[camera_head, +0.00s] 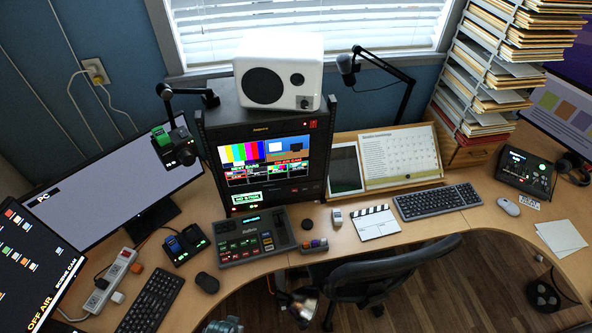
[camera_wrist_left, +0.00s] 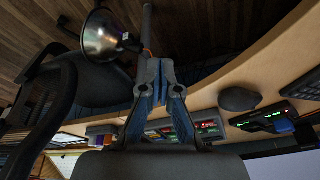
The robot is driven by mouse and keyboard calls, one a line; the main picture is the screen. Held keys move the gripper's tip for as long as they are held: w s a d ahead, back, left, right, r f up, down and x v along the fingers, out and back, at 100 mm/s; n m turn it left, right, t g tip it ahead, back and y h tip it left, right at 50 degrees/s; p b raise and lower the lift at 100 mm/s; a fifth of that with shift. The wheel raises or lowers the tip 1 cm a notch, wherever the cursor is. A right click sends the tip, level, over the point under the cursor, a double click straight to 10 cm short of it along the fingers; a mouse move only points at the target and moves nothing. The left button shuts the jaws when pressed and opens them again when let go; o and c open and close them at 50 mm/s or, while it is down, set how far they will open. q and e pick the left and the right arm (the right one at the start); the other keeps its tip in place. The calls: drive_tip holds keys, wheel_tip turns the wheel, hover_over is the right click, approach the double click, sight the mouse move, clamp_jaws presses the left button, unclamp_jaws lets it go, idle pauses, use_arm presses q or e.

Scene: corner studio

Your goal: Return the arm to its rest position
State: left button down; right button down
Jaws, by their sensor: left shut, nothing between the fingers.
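My left gripper (camera_wrist_left: 160,72) shows in the left wrist view, its blue-grey fingers closed together with nothing between them. It hangs in front of the curved front edge of the wooden desk (camera_wrist_left: 222,82). A small blue-grey part that may belong to my left arm shows at the bottom edge of the head view, but the gripper cannot be made out there. My right gripper is in neither view.
A metal lamp shade (camera_wrist_left: 107,36) is close to the gripper, beside the black chair (camera_head: 388,270). The desk holds a mouse (camera_head: 207,283), a control panel (camera_head: 250,238), a keyboard (camera_head: 152,300) and monitors. Wooden floor (camera_head: 430,285) lies before the desk.

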use_arm(q)
drive_tip(key=s+f+g+b, duration=0.15)
drive_tip(key=s+f, duration=0.25)
drive_tip(key=f, duration=0.8)
drive_tip(key=s+f+b, duration=0.2)
drive_tip(key=s+f, duration=0.2)
drive_tip(key=f, duration=0.9)
drive_tip(key=s+a+f+b, duration=0.1)
drive_tip(key=s+a+f, duration=0.2)
drive_tip(key=s+f, duration=0.7)
drive_tip(key=s, duration=0.3)
drive_tip(key=shift+a+f, duration=0.2)
drive_tip(key=shift+f, duration=0.1)
drive_tip(key=shift+g, duration=0.25)
